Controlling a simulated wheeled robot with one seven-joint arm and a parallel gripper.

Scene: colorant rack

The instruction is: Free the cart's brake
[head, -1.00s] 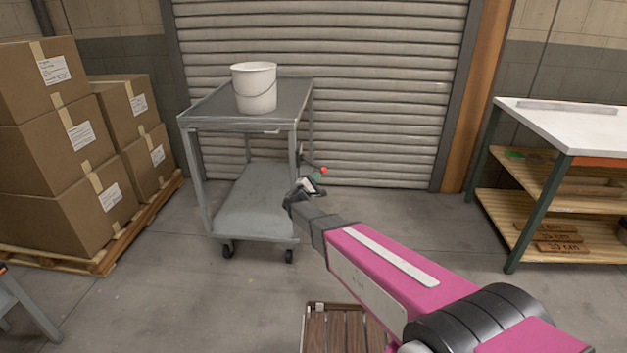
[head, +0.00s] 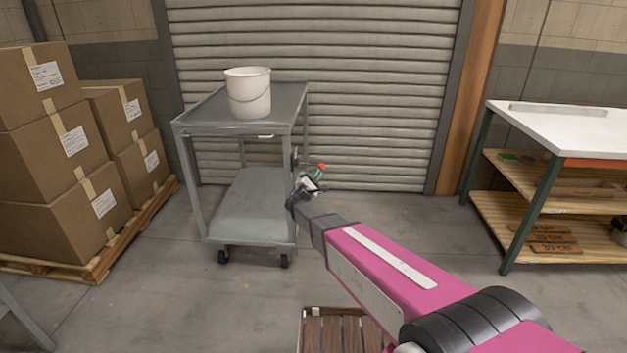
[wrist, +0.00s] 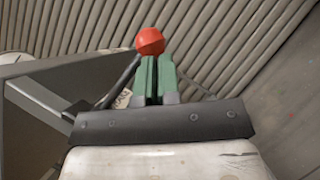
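The grey cart (head: 247,205) stands in front of the roller shutter, left of centre in the head view. A lever with a red ball knob (head: 321,166) is at its right side. In the wrist view the red knob (wrist: 150,41) sits just beyond the green fingertips, and a dark rod runs down-left from it, beside the left finger. My gripper (wrist: 157,62) has its two green fingers close together, with only a narrow dark line between them. It also shows small at the cart's right side in the head view (head: 317,178). Contact with the knob is not clear.
A white bucket (head: 248,92) stands on the cart's top. Stacked cartons (head: 60,140) on a pallet are to the left. A white-topped workbench (head: 560,128) is to the right. A slatted wooden thing (head: 340,330) is low in front. Floor right of the cart is clear.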

